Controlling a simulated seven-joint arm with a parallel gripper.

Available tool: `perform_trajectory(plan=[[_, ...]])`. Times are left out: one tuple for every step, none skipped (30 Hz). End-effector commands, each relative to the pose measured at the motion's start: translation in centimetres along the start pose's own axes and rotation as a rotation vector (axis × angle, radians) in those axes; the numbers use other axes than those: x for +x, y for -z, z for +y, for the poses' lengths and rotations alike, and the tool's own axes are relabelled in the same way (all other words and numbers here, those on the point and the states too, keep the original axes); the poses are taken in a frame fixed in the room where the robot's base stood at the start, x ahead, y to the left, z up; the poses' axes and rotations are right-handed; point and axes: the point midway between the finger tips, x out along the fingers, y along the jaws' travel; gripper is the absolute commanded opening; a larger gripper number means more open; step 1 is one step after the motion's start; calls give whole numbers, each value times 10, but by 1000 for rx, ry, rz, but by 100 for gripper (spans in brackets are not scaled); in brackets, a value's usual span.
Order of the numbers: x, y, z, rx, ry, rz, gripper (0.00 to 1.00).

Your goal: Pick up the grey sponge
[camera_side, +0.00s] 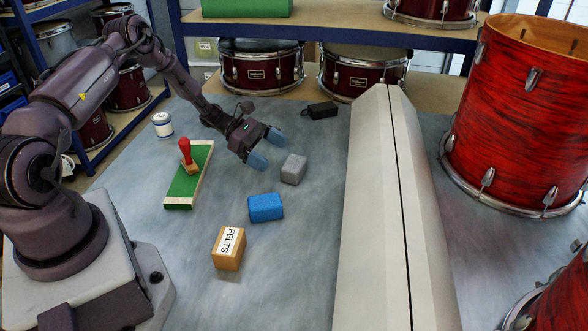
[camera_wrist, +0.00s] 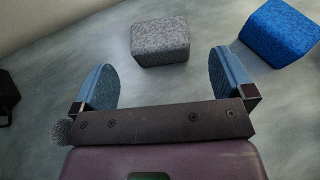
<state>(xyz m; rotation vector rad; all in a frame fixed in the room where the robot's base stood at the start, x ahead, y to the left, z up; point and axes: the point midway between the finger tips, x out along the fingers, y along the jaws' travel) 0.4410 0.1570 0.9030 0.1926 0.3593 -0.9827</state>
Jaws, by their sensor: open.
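The grey sponge (camera_side: 294,169) is a small speckled block lying on the bench, just right of my gripper in the side view. In the wrist view the grey sponge (camera_wrist: 160,41) lies ahead of my gripper, roughly centred between the fingers but beyond their tips. My gripper (camera_side: 266,148) has blue fingers and is open and empty, low near the bench. In the wrist view my gripper (camera_wrist: 162,72) shows both fingers wide apart, with bare bench between them. The fingers do not appear to touch the sponge.
A blue sponge (camera_side: 265,207) lies close to the grey one, and also shows in the wrist view (camera_wrist: 280,32).

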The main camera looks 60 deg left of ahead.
Motion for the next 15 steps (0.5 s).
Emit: perform_trajectory(plan=[[8, 0, 0, 1, 1, 0, 100], [12, 0, 0, 1, 0, 0, 100], [15, 0, 0, 1, 0, -1, 100], [17, 0, 0, 2, 0, -1, 100], [19, 0, 0, 2, 0, 0, 100], [20, 0, 0, 2, 0, 0, 100], [21, 0, 0, 3, 0, 1, 100], [23, 0, 0, 3, 0, 1, 100], [25, 0, 0, 3, 0, 1, 100], [28, 1, 0, 2, 1, 1, 100], [31, 1, 0, 2, 1, 1, 100], [37, 2, 0, 1, 3, 0, 100], [41, 2, 0, 1, 3, 0, 100], [46, 2, 0, 2, 3, 0, 100], [52, 3, 1, 2, 2, 1, 100]])
